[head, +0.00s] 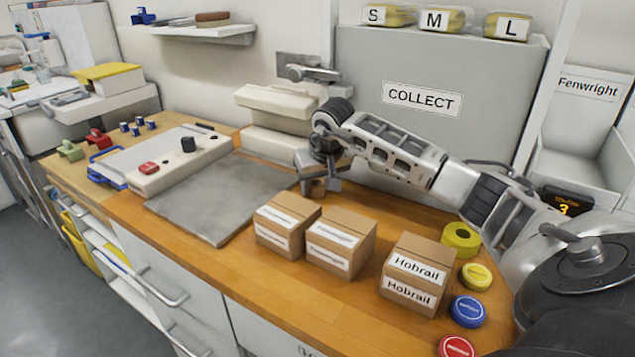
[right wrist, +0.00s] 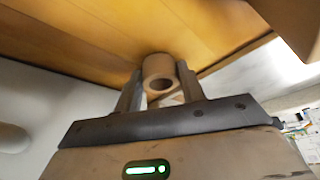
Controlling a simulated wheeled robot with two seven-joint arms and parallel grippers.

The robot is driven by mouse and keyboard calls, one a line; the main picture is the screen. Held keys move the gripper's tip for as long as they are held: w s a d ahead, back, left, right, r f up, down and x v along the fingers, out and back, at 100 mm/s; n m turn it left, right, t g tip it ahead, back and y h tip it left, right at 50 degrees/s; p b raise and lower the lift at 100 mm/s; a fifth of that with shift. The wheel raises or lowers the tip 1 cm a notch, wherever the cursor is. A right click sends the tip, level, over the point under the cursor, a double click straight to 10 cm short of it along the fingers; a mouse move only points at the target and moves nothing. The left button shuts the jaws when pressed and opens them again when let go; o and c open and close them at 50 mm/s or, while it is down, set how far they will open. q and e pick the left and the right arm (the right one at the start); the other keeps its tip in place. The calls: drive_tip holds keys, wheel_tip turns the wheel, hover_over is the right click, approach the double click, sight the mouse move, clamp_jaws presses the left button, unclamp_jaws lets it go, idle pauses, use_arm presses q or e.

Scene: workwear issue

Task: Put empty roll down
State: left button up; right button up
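The empty roll is a small brown cardboard tube, seen in the right wrist view (right wrist: 158,70) with its open end towards the camera. My right gripper (right wrist: 160,88) has one finger on each side of it and appears shut on it. In the head view the right gripper (head: 318,186) points down over the wooden counter (head: 200,265), behind the brown boxes, and the roll is mostly hidden there. Whether the roll touches the counter I cannot tell. My left gripper is not in view.
Two brown boxes (head: 286,226) (head: 341,243) and a Hobrail box (head: 416,274) stand in front. A yellow tape roll (head: 461,239) and round yellow, blue and red tins lie to the right. A grey plate (head: 222,199) lies left. A grey COLLECT cabinet (head: 440,135) stands behind.

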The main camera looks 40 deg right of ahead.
drive_tip(key=o, duration=0.3)
drive_tip(key=shift+r, duration=0.3)
drive_tip(key=v, duration=1.1)
drive_tip(key=shift+r, duration=0.4)
drive_tip(key=shift+s, duration=0.15)
